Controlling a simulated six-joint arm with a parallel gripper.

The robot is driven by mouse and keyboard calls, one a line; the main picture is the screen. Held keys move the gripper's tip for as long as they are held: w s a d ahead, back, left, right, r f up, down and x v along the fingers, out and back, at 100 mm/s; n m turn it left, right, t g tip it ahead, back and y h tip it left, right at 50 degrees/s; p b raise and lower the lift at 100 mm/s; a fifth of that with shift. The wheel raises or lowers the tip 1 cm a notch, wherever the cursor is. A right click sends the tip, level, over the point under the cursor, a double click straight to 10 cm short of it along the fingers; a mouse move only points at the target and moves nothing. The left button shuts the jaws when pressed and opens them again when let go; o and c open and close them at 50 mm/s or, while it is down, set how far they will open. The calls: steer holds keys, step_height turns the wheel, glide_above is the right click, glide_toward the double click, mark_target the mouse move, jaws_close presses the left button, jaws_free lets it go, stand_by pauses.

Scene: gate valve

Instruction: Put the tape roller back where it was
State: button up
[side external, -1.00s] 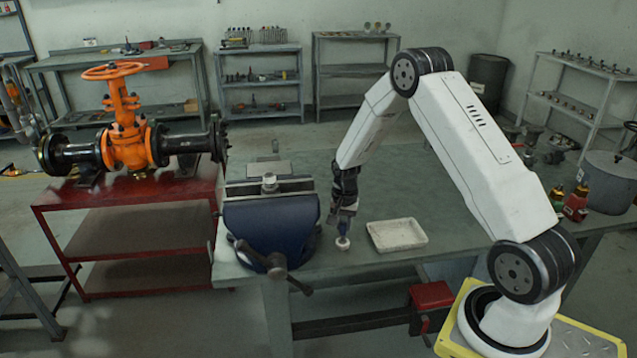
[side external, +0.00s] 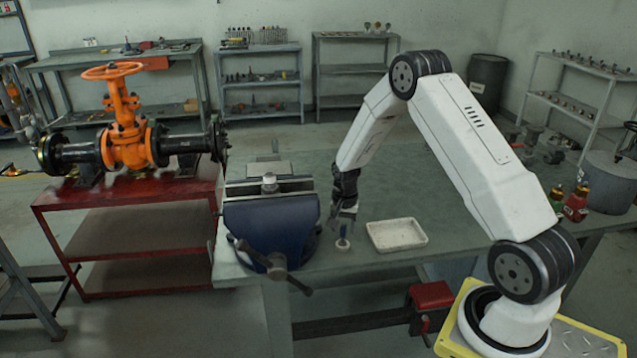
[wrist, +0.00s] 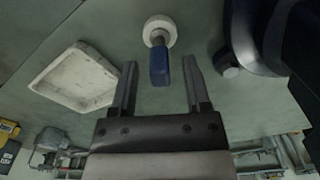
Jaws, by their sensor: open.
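The tape roller (side external: 343,241) stands on the green workbench between the blue vise and the white tray. It has a white round roll at its base and a blue handle pointing up. In the wrist view the tape roller (wrist: 159,50) lies just ahead of my fingertips, its blue handle toward the gap between them. My gripper (side external: 344,215) is open and empty, just above the handle. In the wrist view my gripper (wrist: 160,75) shows both fingers spread, with nothing between them but the near end of the handle in line with the gap.
The blue vise (side external: 270,228) stands close on the left of the roller. The shallow white tray (side external: 397,234) lies close on the right, empty. The bench's front edge is near the roller.

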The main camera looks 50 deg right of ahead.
steer(key=shift+r, duration=0.1)
step_height(320, 180, up, 12)
stand_by(0.7)
steer(key=shift+a, duration=0.1)
